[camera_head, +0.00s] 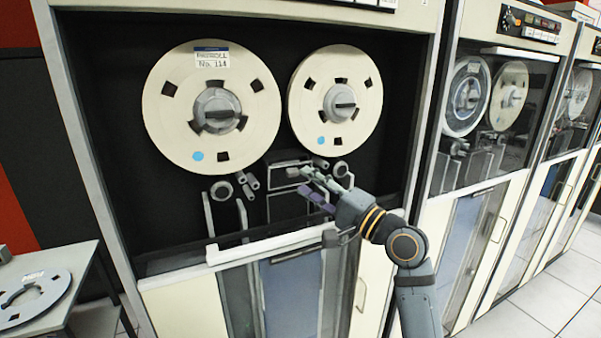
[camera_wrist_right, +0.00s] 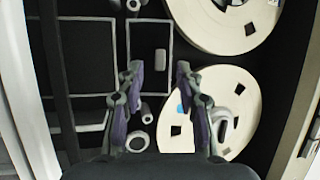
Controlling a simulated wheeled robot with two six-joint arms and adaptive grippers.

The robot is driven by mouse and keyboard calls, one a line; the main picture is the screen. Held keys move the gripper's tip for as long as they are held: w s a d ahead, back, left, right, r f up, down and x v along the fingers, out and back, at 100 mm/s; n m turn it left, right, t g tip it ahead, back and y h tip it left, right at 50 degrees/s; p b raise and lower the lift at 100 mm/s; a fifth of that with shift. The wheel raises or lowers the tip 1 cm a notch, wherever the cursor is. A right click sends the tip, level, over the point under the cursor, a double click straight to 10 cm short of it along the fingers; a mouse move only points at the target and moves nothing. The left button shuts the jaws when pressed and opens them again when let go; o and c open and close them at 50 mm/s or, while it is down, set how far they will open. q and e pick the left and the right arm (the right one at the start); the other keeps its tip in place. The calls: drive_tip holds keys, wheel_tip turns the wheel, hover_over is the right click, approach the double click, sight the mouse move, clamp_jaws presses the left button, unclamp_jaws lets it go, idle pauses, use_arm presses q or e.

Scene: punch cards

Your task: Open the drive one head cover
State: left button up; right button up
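The drive one head cover appears to be the dark, grey-outlined panel (camera_head: 285,204) below and between the two reels of the nearest tape drive. In the right wrist view a dark panel with a thin grey outline (camera_wrist_right: 139,45) carries a small rectangular handle (camera_wrist_right: 161,62). The panel looks closed. My right gripper (camera_head: 308,182) is in front of this area, coming from the lower right. In the right wrist view its two fingers (camera_wrist_right: 158,78) are spread apart with nothing between them, near the handle. Contact cannot be told. My left gripper is not in view.
Two cream reels (camera_head: 178,125) (camera_head: 305,98) sit above the gripper. Grey rollers (camera_head: 221,190) flank the panel. A white ledge (camera_head: 270,247) runs below the opening. More tape drives (camera_head: 480,150) stand to the right. A table (camera_head: 75,262) with a reel is at lower left.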

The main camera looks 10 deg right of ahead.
sight(295, 175)
drive_tip(key=x, duration=0.2)
drive_tip(key=shift+w+a+r+p, duration=0.1)
drive_tip(key=shift+w+p, duration=0.2)
drive_tip(key=shift+w+a, duration=0.1)
drive_tip(key=shift+a, duration=0.15)
clamp_jaws()
